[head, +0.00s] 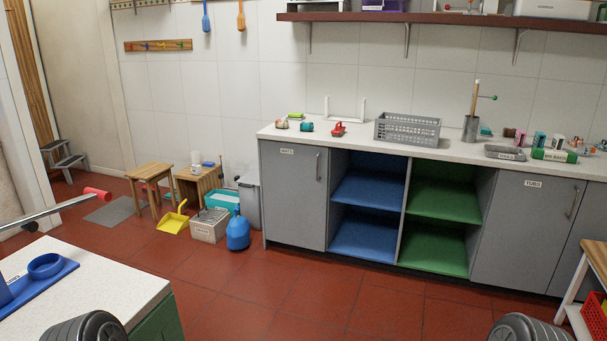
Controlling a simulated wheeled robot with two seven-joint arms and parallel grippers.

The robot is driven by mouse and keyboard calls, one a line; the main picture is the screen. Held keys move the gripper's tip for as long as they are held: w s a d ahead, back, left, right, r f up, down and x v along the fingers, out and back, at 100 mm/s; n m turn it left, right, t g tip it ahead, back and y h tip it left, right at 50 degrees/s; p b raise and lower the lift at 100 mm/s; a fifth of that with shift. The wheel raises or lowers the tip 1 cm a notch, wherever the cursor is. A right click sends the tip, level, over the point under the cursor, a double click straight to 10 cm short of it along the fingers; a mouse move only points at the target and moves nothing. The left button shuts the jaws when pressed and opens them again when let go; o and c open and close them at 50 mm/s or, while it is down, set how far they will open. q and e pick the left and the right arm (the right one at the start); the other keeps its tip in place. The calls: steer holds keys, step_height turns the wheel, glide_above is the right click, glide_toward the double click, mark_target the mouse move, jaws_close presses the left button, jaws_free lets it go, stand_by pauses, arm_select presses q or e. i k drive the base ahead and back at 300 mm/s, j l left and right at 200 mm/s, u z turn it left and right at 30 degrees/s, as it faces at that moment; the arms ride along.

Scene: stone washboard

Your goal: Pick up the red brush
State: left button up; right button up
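A small red object with a raised handle, which looks like the red brush (338,130), sits on the pale counter (360,145) along the back wall. It lies left of a grey plastic basket (407,128) and right of a teal-and-dark round item (307,126). Its bristles cannot be made out at this distance. Neither of my grippers is in view. Only dark rounded parts, probably of my own arms, show at the bottom left and bottom right edges, well away from the counter.
Below the counter are blue shelves (367,190) and green shelves (437,198). A white-topped table (115,285) stands at the near left, with a red-tipped rod (97,194) beyond it. A blue jug (238,232) stands by the counter's left end. Red floor (290,290) before the counter is clear.

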mark_target(339, 131)
steer(key=i, duration=2.3)
steer(key=i+j+z, duration=0.15)
steer(key=i+z, duration=0.3)
steer(key=i, duration=0.2)
steer(key=i+j+z, duration=0.4)
steer(key=i, duration=0.2)
steer(key=i+j+z, duration=0.45)
steer(key=i+j, duration=0.1)
steer(key=j, duration=0.05)
